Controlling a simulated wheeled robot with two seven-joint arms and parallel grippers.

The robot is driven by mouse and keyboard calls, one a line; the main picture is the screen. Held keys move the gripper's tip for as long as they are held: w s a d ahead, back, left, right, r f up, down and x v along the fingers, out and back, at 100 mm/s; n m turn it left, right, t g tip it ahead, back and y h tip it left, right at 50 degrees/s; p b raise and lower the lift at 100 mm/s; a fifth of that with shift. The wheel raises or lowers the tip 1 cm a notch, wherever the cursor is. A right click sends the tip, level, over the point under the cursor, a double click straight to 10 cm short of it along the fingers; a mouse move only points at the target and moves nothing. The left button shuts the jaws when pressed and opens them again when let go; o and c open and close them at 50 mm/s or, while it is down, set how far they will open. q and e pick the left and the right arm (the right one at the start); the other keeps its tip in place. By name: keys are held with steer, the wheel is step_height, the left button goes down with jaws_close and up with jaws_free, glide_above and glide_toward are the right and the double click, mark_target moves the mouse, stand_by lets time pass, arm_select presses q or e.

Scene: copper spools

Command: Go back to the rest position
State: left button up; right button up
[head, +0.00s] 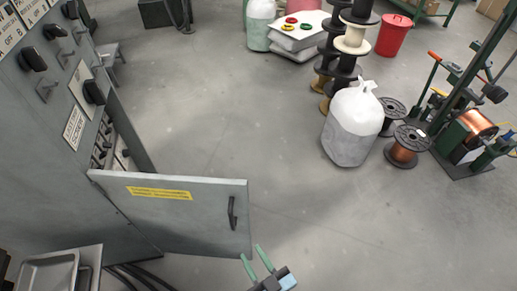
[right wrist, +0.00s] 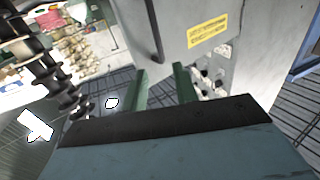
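My right gripper (head: 252,253) shows at the bottom middle of the head view, just beyond the lower corner of an open cabinet door (head: 170,222). Its two green fingers are apart with nothing between them. In the right wrist view the fingers (right wrist: 160,69) are also apart and empty, with the door behind them. I cannot tell the exact gap to the door. My left gripper is not in view. Copper spools (head: 407,146) stand on the floor at the right.
The grey electrical cabinet (head: 45,185) with switches stands at the left. A metal tray (head: 50,272) is at the bottom left. A white-topped sack (head: 353,122), stacked spools (head: 352,37), a red bin (head: 393,35) and a winding machine (head: 470,130) stand right. The middle floor is clear.

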steer(key=s+d+f+m+g+h, duration=0.1)
steer(key=s+d+f+g+h, duration=0.2)
steer(key=d+f, duration=0.5)
steer(key=s+d+f+m+g+h, duration=0.1)
steer(key=s+d+f+g+h, duration=0.4)
steer(key=f, duration=0.6)
steer(key=s+d+f+m+g+h, duration=0.1)
steer(key=s+d+f+g, duration=0.2)
steer(key=s+d, duration=0.5)
steer(key=s+d+f+m+g+h, duration=0.1)
steer(key=s+d+f+g, duration=0.1)
steer(key=s+d+f, duration=0.4)
steer(key=s+d, duration=0.2)
steer(key=d, duration=0.1)
steer(key=shift+g+h, duration=0.4)
steer(key=shift+w+d, duration=0.1)
